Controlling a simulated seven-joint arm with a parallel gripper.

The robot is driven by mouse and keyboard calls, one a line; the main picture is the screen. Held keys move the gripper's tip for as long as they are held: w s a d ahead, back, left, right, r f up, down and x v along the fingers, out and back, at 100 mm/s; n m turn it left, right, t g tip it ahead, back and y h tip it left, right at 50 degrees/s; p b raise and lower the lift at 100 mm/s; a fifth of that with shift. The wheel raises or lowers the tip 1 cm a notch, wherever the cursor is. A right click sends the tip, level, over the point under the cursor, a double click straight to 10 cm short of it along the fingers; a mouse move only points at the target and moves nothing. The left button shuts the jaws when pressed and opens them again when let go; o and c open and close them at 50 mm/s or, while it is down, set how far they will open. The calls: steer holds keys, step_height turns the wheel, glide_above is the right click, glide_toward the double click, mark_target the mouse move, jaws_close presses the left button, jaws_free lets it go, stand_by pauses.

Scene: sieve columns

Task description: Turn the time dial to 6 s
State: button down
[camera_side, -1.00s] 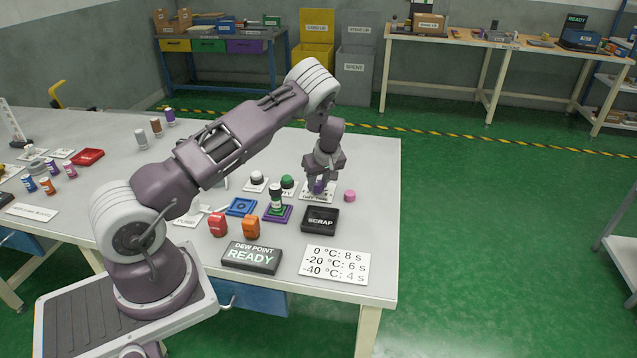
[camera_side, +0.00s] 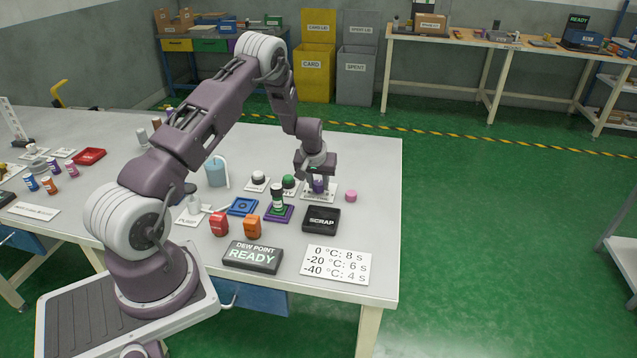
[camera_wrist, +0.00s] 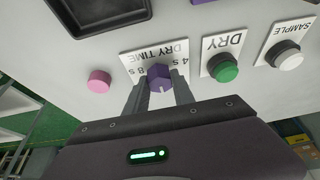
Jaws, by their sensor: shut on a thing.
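The time dial is a purple faceted knob (camera_wrist: 158,74) on a white DRY TIME plate (camera_wrist: 151,51), seen upside down in the wrist view. The 8 s mark is left of the knob and the 4 s mark is right of it. A white pointer line on the knob faces the bottom of the picture, between those two marks. The plate's part there is hidden by my gripper. My gripper (camera_wrist: 160,84) is shut on the dial, one finger on each side. In the side view my gripper (camera_side: 318,182) points down over the plate (camera_side: 329,193).
A green DRY button (camera_wrist: 226,68) and a white SAMPLE button (camera_wrist: 289,57) stand beside the dial. A pink cylinder (camera_side: 351,196) is close on the other side. The black SCRAP tray (camera_side: 321,220) is in front. A card (camera_side: 336,264) reads 0 °C: 8 s, -20 °C: 6 s, -40 °C: 4 s. The display (camera_side: 252,256) reads DEW POINT READY.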

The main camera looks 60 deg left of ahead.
stand_by(0.4)
steer(key=c, duration=1.1)
jaws_free()
steer(key=shift+o, duration=0.2)
steer(key=v, duration=0.7)
steer(key=shift+r, duration=0.1)
